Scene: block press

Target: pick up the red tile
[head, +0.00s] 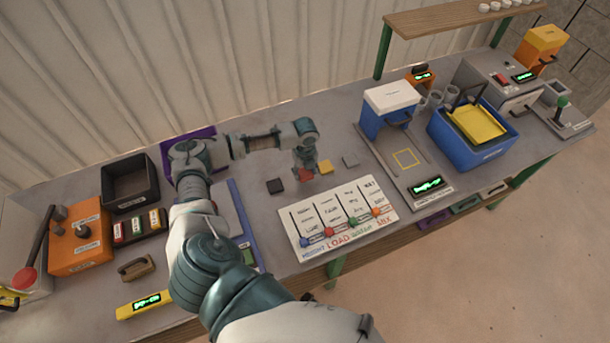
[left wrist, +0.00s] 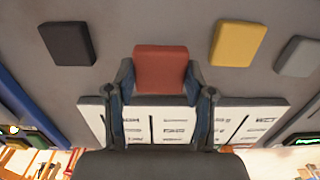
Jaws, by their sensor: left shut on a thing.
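The red tile (left wrist: 160,68) is between the fingertips of my left gripper (left wrist: 162,85) in the left wrist view. It is a small rounded square block. In the head view my left gripper (head: 306,168) points down over the table, shut on the red tile (head: 305,175), which is partly hidden by the fingers. Whether the tile touches the table is hard to tell. A black tile (head: 275,186) lies to its left; a yellow tile (head: 325,167) and a grey tile (head: 350,160) lie to its right. My right gripper is not in view.
A white labelled board (head: 340,216) with coloured knobs lies just in front of the tiles. A blue-and-white press (head: 390,98) and a blue bin (head: 473,150) stand to the right. A black tray (head: 128,182) and an orange box (head: 80,240) are at the left.

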